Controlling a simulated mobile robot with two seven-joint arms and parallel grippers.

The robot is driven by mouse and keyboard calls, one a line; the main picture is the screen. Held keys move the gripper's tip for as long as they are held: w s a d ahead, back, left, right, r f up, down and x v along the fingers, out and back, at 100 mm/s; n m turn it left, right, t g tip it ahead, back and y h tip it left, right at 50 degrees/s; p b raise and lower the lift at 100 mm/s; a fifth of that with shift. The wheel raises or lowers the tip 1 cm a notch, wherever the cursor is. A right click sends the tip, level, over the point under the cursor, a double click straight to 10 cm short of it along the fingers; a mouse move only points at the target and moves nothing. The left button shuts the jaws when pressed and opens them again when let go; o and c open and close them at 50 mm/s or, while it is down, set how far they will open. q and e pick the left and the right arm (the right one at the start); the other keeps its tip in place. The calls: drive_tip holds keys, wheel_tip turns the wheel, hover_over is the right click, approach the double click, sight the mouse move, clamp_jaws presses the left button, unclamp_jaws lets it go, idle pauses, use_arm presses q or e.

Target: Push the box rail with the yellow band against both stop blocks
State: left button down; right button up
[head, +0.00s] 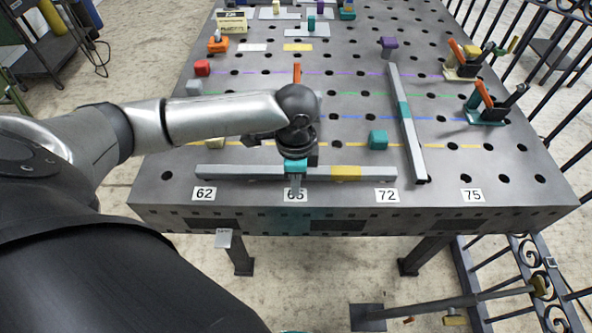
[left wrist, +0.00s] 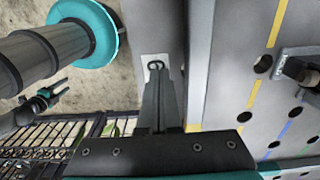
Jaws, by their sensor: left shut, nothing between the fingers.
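The grey box rail (head: 245,172) with the yellow band (head: 346,173) lies along the table's front edge, roughly parallel to it. In the left wrist view the rail (left wrist: 200,60) runs right beside my fingers. My left gripper (head: 295,188) points down at the rail's front side, left of the yellow band; its fingers (left wrist: 157,75) are shut and empty. I cannot tell whether they touch the rail. A teal block (head: 378,140) and a pale yellow block (head: 216,142) stand behind the rail, apart from it; they may be the stop blocks. My right gripper is not in view.
A second grey rail (head: 408,130) with a teal band lies to the right, slanting from back to front. Clamps (head: 487,105) with orange handles stand at the right edge. The perforated table (head: 340,105) has coloured lines. Number labels (head: 386,196) line the front edge.

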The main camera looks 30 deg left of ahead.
use_arm(q)
drive_tip(key=shift+w+a, duration=0.1)
drive_tip(key=shift+w, duration=0.05)
drive_tip(key=shift+w+a, duration=0.45)
drive_tip(key=shift+w, duration=0.25)
drive_tip(key=shift+w+a, duration=0.4)
drive_tip(key=shift+w, duration=0.35)
drive_tip(key=shift+w+a, duration=0.45)
drive_tip(key=shift+w, duration=0.25)
drive_tip(key=shift+w+a+b, duration=0.2)
drive_tip(key=shift+w+a, duration=0.35)
drive_tip(key=shift+w, duration=0.25)
drive_tip(key=shift+w+a+b, duration=0.15)
drive_tip(key=shift+w+a, duration=0.35)
drive_tip(key=shift+w, duration=0.3)
drive_tip(key=shift+r, duration=0.1)
drive_tip(key=shift+s+d+p, duration=0.2)
drive_tip(key=shift+s+p, duration=0.1)
drive_tip(key=shift+p, duration=0.45)
drive_tip(key=shift+s+d+p, duration=0.45)
drive_tip(key=shift+s+p, duration=0.25)
